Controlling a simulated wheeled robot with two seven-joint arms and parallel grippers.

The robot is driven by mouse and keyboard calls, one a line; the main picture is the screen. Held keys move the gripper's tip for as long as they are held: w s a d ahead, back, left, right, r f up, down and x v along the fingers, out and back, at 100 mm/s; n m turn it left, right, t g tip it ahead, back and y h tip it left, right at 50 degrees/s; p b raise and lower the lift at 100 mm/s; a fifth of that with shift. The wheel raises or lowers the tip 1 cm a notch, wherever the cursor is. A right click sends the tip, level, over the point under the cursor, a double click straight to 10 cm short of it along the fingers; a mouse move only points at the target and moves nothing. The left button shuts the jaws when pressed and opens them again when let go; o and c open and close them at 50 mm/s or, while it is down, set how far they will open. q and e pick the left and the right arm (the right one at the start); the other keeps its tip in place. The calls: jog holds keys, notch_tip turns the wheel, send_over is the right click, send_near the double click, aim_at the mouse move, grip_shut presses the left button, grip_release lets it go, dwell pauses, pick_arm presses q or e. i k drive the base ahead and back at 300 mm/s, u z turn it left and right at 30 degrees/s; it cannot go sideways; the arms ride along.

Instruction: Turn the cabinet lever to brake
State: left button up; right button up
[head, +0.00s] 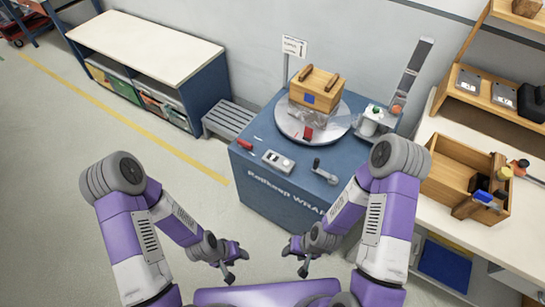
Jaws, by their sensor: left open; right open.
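The blue cabinet (262,188) stands ahead of me, with white lettering on its front. A grey lever with a dark knob (326,173) is mounted on its top near the front right corner. The marks around the lever are too small to read, so its setting cannot be told. My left gripper (230,268) is open and empty, low in front of the cabinet. My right gripper (303,264) is open and empty, also low in front of it. Both are apart from the lever.
A turntable (289,127) on the cabinet carries a wooden box (315,84) above wrapped goods. A switch box (279,160) and a red-handled item (245,145) lie near the front edge. A workbench with a wooden tray (447,182) stands right.

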aim_at(242, 143)
jog(key=u, duration=1.55)
jog(key=i, duration=1.9)
jog(key=z, duration=3.25)
jog(key=i, duration=0.5)
jog(key=z, duration=0.05)
